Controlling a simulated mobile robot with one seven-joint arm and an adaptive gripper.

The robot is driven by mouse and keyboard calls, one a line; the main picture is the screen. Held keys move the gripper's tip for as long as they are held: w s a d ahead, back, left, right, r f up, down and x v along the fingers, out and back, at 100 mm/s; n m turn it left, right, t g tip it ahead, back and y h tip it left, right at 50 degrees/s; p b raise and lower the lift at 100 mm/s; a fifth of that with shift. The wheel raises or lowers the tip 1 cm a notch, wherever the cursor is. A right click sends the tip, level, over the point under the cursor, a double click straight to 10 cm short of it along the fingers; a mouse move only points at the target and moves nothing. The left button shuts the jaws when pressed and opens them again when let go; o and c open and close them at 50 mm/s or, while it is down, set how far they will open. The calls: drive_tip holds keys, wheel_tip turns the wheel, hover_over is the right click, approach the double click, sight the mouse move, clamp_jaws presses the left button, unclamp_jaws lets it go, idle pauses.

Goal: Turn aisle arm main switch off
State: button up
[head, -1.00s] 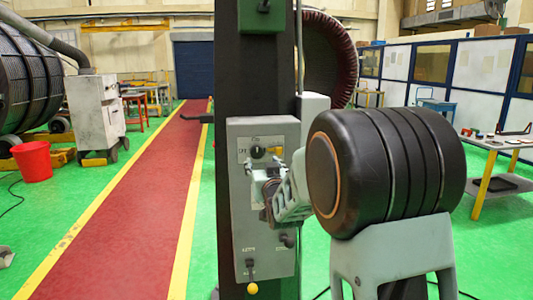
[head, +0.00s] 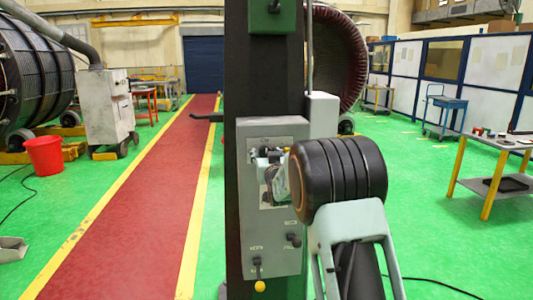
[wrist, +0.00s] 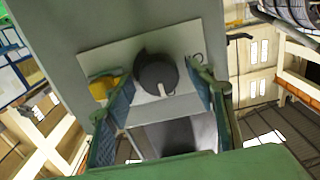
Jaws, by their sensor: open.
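The grey control box (head: 262,225) is fixed to the dark column in the head view. Its black rotary switch (wrist: 156,72) is in the upper middle of the wrist view, on a pale plate, with a white mark pointing toward the picture's bottom. My gripper (wrist: 164,92) is open, with one finger on each side of the switch; I cannot tell whether they touch it. In the head view my gripper (head: 266,160) is at the upper part of the box, and my arm hides most of the switch. A yellow piece (wrist: 102,88) sits beside the switch on the plate.
A lever with a yellow ball end (head: 259,286) and a black knob (head: 293,240) are lower on the box. The dark column (head: 262,80) stands behind it. A red walkway (head: 150,205) lies left, and a small table (head: 500,152) stands at right.

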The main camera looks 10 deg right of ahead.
drive_tip(key=c, duration=1.2)
drive_tip(key=shift+o, duration=0.2)
drive_tip(key=shift+f+b, duration=0.15)
drive_tip(key=shift+b, duration=0.25)
drive_tip(key=n+b, duration=0.1)
drive_tip(key=b, duration=0.1)
drive_tip(key=n+b, duration=0.1)
drive_tip(key=b, duration=0.1)
drive_tip(key=shift+a+f+n, duration=0.15)
drive_tip(key=shift+n, duration=0.15)
drive_tip(key=n+b, duration=0.5)
drive_tip(key=b, duration=0.2)
drive_tip(key=n+b, duration=0.5)
drive_tip(key=shift+a+n+b, duration=0.1)
drive_tip(key=shift+n+b, duration=0.2)
drive_tip(key=shift+n, duration=0.1)
drive_tip(key=shift+n+b, duration=1.35)
drive_tip(key=shift+n, duration=0.85)
